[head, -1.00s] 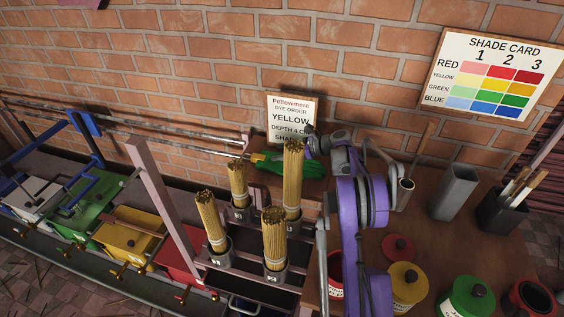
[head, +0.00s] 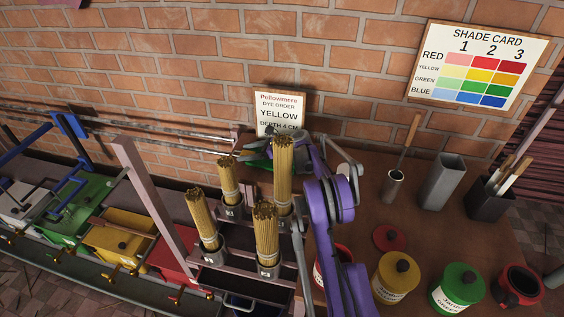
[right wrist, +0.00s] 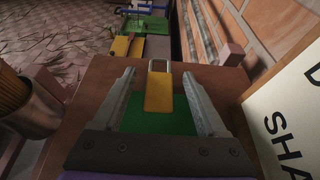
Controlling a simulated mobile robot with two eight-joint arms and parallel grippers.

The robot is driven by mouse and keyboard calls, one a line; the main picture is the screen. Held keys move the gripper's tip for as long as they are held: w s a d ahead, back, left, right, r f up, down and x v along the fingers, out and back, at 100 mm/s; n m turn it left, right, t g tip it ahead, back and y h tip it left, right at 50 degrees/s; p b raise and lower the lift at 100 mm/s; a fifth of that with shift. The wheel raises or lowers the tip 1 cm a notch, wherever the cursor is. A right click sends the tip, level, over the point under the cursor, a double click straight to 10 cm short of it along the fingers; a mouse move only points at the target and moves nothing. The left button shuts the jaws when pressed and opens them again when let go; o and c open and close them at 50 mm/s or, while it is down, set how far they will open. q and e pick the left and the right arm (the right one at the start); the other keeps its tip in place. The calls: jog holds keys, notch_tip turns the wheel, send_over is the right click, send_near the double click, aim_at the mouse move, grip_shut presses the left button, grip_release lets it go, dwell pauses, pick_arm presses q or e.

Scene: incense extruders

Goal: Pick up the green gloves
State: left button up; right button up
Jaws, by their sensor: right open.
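The green gloves (head: 258,163) lie on the brown wooden table behind the bundles of sticks, below the dye order sign. My purple arm and the sticks partly hide them in the head view. In the right wrist view the green gloves (right wrist: 150,124) lie between the fingers, with a yellow piece and a grey loop on top. My right gripper (right wrist: 158,74) is open, its two fingers on either side of the yellow piece. I cannot tell whether they touch the gloves. My left gripper is not in view.
Sticks in metal cups (head: 267,240) stand just in front of the gloves. The dye order sign (head: 280,112) is close behind. Lidded jars (head: 396,278), a grey vessel (head: 442,182) and a black brush pot (head: 490,200) stand to the right. Coloured vats (head: 118,240) are at left.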

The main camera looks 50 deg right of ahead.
grip_shut()
dwell(0.3)
notch_tip(320, 180, up, 10)
jog(key=p, duration=0.1)
dwell(0.4)
